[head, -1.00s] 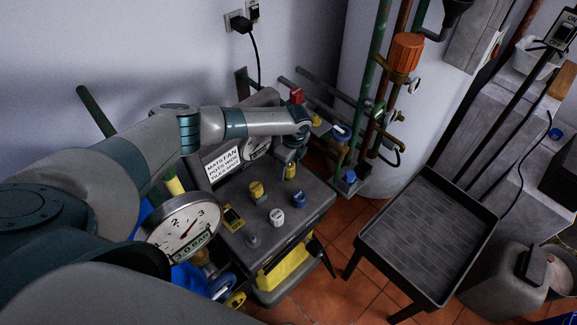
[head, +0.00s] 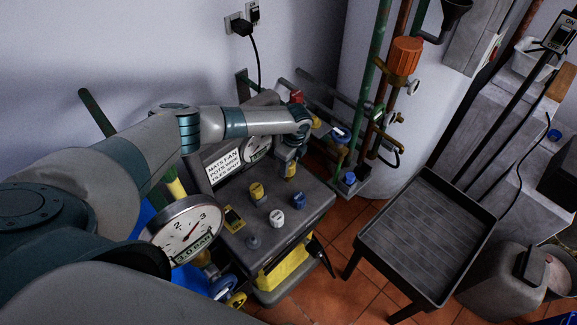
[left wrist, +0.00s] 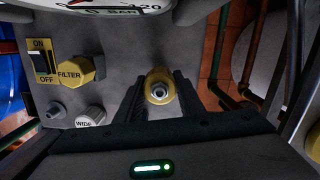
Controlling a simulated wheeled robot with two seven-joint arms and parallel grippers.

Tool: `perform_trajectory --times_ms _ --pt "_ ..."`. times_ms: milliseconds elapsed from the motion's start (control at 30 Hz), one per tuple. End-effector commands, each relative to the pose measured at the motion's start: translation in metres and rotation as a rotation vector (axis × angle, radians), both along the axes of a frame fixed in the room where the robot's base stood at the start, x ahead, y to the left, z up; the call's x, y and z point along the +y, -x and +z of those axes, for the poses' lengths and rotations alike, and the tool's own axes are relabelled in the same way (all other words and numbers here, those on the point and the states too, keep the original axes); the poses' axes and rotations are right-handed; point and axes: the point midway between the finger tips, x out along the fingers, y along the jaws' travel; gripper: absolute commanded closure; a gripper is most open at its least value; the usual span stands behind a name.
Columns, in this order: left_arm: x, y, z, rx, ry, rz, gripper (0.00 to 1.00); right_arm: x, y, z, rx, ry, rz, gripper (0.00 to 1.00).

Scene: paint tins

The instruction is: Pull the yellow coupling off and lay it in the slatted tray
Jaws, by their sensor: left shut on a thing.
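The yellow coupling (head: 290,170) is at the back right of the grey panel top. In the left wrist view the coupling (left wrist: 160,80) shows as a yellow ring with a metal centre. My left gripper (head: 291,160) reaches it from above, and its dark fingers (left wrist: 159,94) are shut on the coupling's sides. I cannot tell whether the coupling is still seated on its fitting. The slatted tray (head: 422,238) is dark, empty and stands on legs to the right of the panel. My right gripper is not in view.
The panel top (head: 268,222) also bears yellow (head: 257,190), white (head: 277,217) and blue (head: 299,200) knobs. A gauge (head: 186,229) stands at its left. Vertical pipes (head: 371,85) rise behind, between panel and tray. A grey can (head: 507,280) stands right of the tray.

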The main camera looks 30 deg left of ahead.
Motion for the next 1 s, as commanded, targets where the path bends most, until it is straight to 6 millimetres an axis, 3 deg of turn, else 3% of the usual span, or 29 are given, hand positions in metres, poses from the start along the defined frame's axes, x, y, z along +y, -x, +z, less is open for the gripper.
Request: perform_trajectory --times_ms 1000 --pt "0.000 0.001 0.026 0.002 -0.001 0.000 0.92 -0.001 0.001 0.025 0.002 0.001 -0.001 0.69"
